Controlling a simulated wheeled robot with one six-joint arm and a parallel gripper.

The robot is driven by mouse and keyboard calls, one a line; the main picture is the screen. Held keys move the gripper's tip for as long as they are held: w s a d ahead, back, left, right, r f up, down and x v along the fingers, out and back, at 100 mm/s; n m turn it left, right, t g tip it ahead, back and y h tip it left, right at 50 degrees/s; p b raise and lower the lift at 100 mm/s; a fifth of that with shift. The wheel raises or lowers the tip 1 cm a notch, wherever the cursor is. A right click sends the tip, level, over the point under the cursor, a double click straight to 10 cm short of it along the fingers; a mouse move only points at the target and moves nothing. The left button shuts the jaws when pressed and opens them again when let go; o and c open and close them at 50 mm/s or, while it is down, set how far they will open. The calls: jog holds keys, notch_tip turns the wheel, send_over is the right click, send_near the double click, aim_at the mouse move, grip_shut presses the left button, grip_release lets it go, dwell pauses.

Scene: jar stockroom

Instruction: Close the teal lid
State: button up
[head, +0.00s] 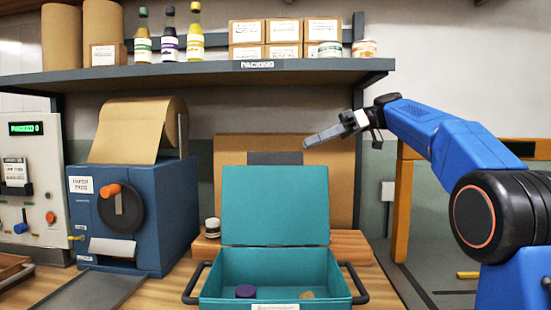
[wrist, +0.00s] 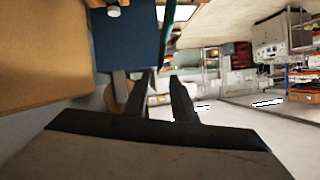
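The teal lid (head: 275,205) stands open and nearly upright at the back edge of the teal box (head: 340,284) on the wooden bench. A purple-topped object (head: 246,291) and a small tan object (head: 306,295) are inside the box; the box's lower front is cut off by the picture edge. My gripper (head: 322,138) is in the air above the lid's top edge, to the right of its middle, apart from it and pointing left. In the wrist view my gripper (wrist: 162,84) shows a gap between its two fingers, with nothing held.
A shelf (head: 215,76) with bottles and cartons runs above my gripper. A blue paper dispenser (head: 150,225) stands left of the box. A small jar (head: 212,228) stands beside the lid, and a cardboard panel (head: 340,190) is behind it. The box has black side handles (head: 358,285).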

aim_at(276, 162)
jog(key=x, duration=1.2)
jog(key=shift+c, duration=0.5)
grip_shut()
dwell(0.6)
